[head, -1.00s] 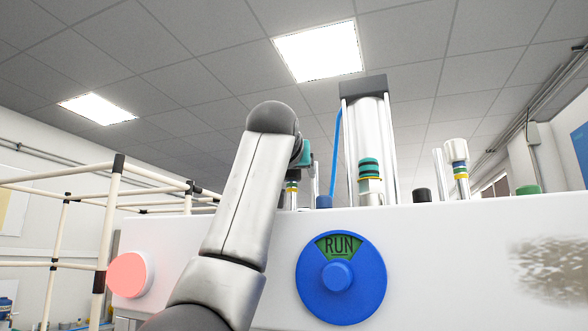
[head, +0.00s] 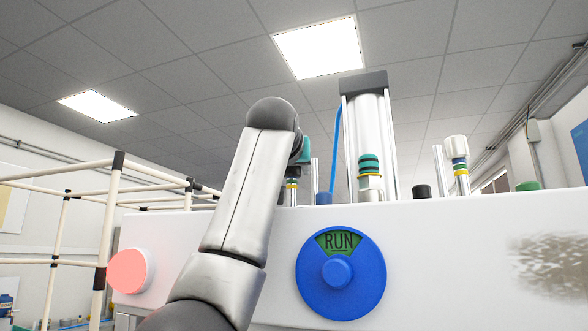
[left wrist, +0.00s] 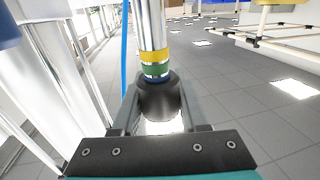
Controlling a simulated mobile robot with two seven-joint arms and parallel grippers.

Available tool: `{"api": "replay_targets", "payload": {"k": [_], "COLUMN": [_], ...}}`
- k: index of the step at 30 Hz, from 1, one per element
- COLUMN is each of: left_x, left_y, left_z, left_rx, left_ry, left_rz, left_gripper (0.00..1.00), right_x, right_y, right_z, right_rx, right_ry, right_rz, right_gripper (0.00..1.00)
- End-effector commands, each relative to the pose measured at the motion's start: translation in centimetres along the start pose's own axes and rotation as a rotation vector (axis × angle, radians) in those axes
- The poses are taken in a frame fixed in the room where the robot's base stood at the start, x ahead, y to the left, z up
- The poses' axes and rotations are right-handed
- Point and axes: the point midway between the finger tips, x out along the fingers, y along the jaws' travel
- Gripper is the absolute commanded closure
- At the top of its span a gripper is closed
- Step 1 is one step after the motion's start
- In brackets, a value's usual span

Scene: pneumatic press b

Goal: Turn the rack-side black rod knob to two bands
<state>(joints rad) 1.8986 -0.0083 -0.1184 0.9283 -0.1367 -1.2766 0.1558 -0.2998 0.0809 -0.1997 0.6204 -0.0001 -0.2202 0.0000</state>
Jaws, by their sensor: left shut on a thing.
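The black knob (left wrist: 158,98) sits at the near end of a silver rod (left wrist: 152,25) in the left wrist view. A yellow band (left wrist: 155,55), a green band and a dark blue band show on the rod beside the knob. My left gripper (left wrist: 158,112) is shut on the knob, one finger on each side. In the head view my left arm hides most of the gripper and knob; part of the banded rod (head: 291,190) shows behind it. My right gripper is in neither view.
A white housing (head: 440,240) carries a blue RUN dial (head: 337,303) and a pink button (head: 131,270). A teal-topped banded rod (head: 369,163) and a cream-topped one (head: 456,142) stand to the right. A blue hose (head: 335,150) rises nearby. A pipe rack (head: 60,196) stands left.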

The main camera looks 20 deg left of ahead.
Motion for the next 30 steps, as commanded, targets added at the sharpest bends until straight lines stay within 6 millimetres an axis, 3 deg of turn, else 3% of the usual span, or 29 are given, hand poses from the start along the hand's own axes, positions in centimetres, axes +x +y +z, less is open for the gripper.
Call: {"api": "replay_targets", "payload": {"k": [11,30], "left_x": [0.0,-0.7], "left_y": [0.2,1.5], "left_z": [-0.1,-0.3], "left_rx": [-0.003,-0.003], "left_ry": [0.002,0.008], "left_rz": [0.118,0.599], "left_gripper": [1.00,1.00], "right_x": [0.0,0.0], "right_y": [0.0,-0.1], "right_z": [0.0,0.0], "right_rx": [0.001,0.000], "right_ry": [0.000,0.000], "right_rz": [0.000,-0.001], "right_gripper": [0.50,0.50]}}
